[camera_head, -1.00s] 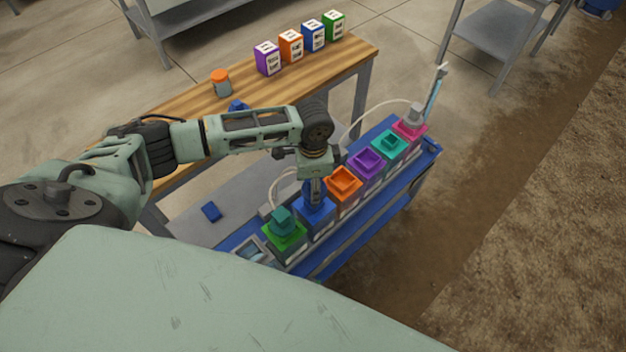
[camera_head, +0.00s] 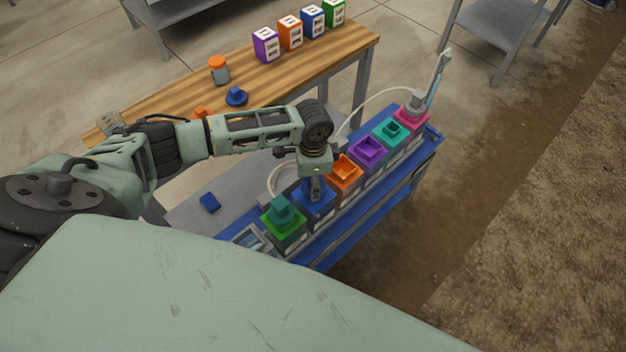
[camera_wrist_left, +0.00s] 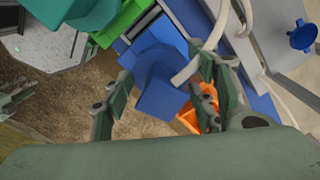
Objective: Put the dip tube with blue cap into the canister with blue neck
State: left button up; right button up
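My left gripper (camera_head: 314,186) is above the canister with blue neck (camera_head: 314,208), pointing down. In the left wrist view, its two fingers (camera_wrist_left: 160,95) stand apart on either side of a blue square cap (camera_wrist_left: 160,88), with gaps showing beside it. The blue cap also shows in the head view (camera_head: 316,188), at the blue neck. The tube below the cap is hidden, so I cannot tell how deep it sits. A grey-green clawed part (camera_wrist_left: 14,98) at the wrist view's left edge looks like my right gripper; its opening is unclear.
The blue canister stands in a row on a blue skid (camera_head: 345,232), between a green-necked canister (camera_head: 284,230) and an orange-necked one (camera_head: 345,175). Pale hoses (camera_head: 280,175) loop close behind. A wooden table (camera_head: 190,100) behind holds labelled boxes and a jar (camera_head: 218,70).

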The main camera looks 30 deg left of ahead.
pick_arm(q)
jog(key=o, duration=0.4)
notch_tip(320, 180, up, 12)
dwell(0.6)
